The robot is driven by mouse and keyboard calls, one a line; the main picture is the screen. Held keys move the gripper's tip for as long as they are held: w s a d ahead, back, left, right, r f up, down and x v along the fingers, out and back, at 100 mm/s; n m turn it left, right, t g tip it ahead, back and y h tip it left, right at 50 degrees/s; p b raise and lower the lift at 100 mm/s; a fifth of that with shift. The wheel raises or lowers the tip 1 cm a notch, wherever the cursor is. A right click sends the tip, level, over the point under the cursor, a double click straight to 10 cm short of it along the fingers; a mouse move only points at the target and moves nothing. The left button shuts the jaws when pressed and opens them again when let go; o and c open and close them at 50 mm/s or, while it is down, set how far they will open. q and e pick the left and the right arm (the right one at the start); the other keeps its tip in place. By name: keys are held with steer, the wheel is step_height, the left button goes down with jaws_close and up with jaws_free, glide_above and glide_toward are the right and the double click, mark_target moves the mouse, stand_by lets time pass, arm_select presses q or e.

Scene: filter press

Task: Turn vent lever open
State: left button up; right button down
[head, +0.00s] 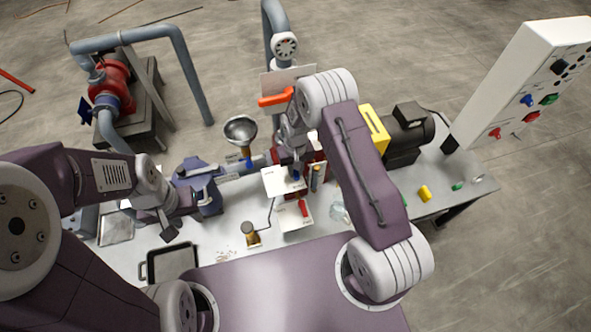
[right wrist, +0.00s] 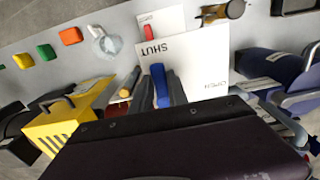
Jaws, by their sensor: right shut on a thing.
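A blue lever (right wrist: 160,86) stands in front of a white plate (right wrist: 205,66) marked SHUT and OPEN in the right wrist view. The lever lies by the word SHUT, with OPEN off to the right. My right gripper (right wrist: 161,92) is shut on the blue lever, one dark finger on each side. In the head view my right gripper (head: 297,168) reaches down over the white plate (head: 280,182), and the arm partly hides it. My left gripper (head: 171,232) hangs over the left part of the bench, away from the plate; its jaw opening is unclear.
A red lever (head: 303,207) sits on a second white plate (head: 294,219) just in front. A metal funnel (head: 240,129) and an orange handle (head: 276,99) stand behind. A yellow guard (head: 374,130) is at the right. A black-rimmed tray (head: 172,265) lies front left.

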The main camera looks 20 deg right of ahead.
steer(key=shift+w+a+r+m+b, duration=0.1)
steer(key=shift+w+a+m+b, duration=0.85)
steer(key=shift+m, duration=2.05)
steer(key=shift+w+a+f+m+b, duration=0.1)
steer(key=shift+w+a+m+b, duration=0.3)
steer(key=shift+m+b, duration=1.8)
steer(key=shift+w+a+r+m+b, duration=0.1)
steer(key=shift+w+a+m+b, duration=0.45)
steer(key=shift+m, duration=3.25)
steer(key=shift+w+a, duration=0.15)
steer(key=shift+w, duration=0.05)
steer(key=c, duration=1.3)
jaws_free()
steer(key=shift+s, duration=0.1)
